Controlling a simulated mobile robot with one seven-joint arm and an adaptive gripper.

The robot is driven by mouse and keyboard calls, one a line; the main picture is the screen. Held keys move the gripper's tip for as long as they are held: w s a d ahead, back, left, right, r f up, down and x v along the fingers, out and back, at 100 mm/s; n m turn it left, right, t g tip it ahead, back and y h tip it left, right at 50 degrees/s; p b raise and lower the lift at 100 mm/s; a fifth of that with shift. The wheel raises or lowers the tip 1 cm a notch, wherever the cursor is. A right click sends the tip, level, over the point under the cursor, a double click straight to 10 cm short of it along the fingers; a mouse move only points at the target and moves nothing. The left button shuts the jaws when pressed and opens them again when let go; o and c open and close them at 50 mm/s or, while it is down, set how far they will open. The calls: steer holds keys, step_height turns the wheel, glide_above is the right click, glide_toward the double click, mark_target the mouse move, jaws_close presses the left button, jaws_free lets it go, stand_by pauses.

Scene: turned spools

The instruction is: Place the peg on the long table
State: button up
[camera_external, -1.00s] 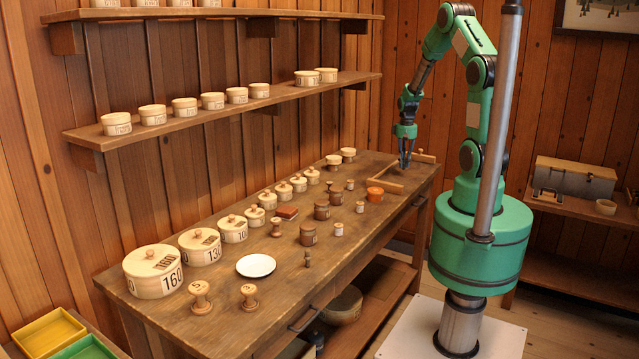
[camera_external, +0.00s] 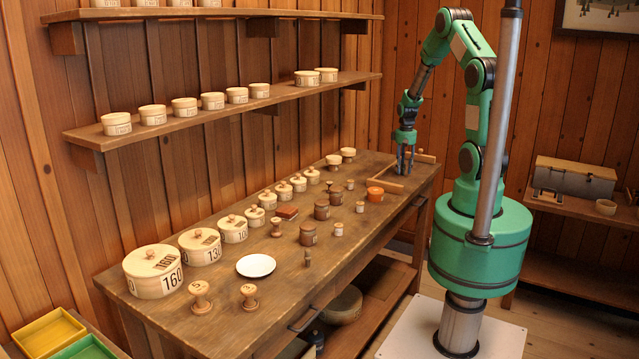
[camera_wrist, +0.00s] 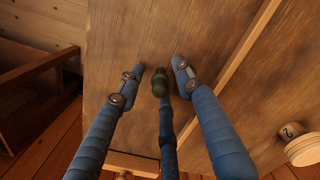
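My gripper (camera_external: 405,171) points down over the far end of the long table (camera_external: 345,285), close to its surface. In the wrist view its blue fingers (camera_wrist: 159,71) are spread apart, with bare wood showing between them. The middle finger has a dark olive tip. I see no peg clearly between the fingers. A small dark turned piece (camera_external: 308,258) stands upright near the table's front edge and may be a peg; I cannot tell for sure.
Lidded boxes line the wall side, with spools and a white saucer (camera_external: 256,265) nearer. A shelf (camera_external: 230,107) hangs above.

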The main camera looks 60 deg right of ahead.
steer(key=shift+r, duration=0.1)
step_height(320, 180, up, 12)
steer(key=p, duration=0.2)
steer(key=shift+d+p, duration=0.15)
steer(key=shift+p, duration=0.15)
steer(key=shift+w, duration=0.1)
stand_by(0.8)
